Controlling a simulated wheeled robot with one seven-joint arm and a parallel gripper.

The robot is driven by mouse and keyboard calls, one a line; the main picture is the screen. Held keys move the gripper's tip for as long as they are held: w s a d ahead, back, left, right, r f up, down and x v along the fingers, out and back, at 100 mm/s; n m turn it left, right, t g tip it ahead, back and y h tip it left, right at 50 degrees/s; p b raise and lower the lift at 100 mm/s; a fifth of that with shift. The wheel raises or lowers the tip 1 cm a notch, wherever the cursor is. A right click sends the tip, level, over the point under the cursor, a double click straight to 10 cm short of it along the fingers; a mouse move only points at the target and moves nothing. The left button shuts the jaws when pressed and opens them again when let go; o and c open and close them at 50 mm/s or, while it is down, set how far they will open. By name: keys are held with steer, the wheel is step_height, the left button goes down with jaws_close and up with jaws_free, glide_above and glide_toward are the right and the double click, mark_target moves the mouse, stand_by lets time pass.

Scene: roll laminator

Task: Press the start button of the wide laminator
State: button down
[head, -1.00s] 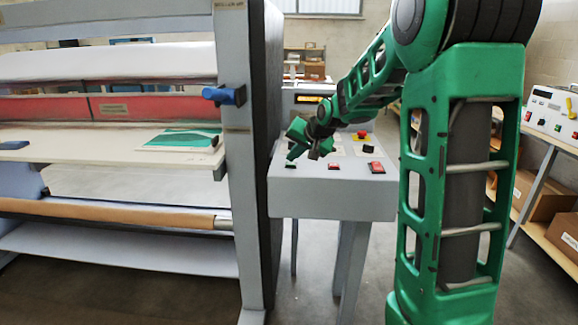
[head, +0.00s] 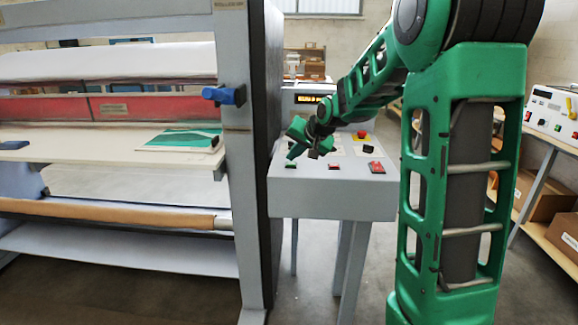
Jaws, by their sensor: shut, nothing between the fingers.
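The wide laminator (head: 240,180) fills the left side, with a white roll, a red band and a feed table. Its grey control console (head: 330,200) stands at its right side. A small green button (head: 290,166) sits at the console's front left, with a red button (head: 334,167) to its right and a red switch (head: 377,168) further right. My gripper (head: 294,153) is shut and empty, pointing down just above and behind the green button. I cannot tell whether it touches the panel. Its fingers hide part of the panel behind.
A red mushroom button on yellow (head: 362,134) sits at the console's back. A display (head: 307,99) with yellow characters stands behind it. A blue lever knob (head: 224,95) sticks out from the laminator frame. A second control panel (head: 552,112) and cardboard boxes (head: 545,195) are at the right.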

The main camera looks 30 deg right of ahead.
mark_target(293, 164)
steer(key=shift+r, duration=0.5)
steer(key=shift+r, duration=2.5)
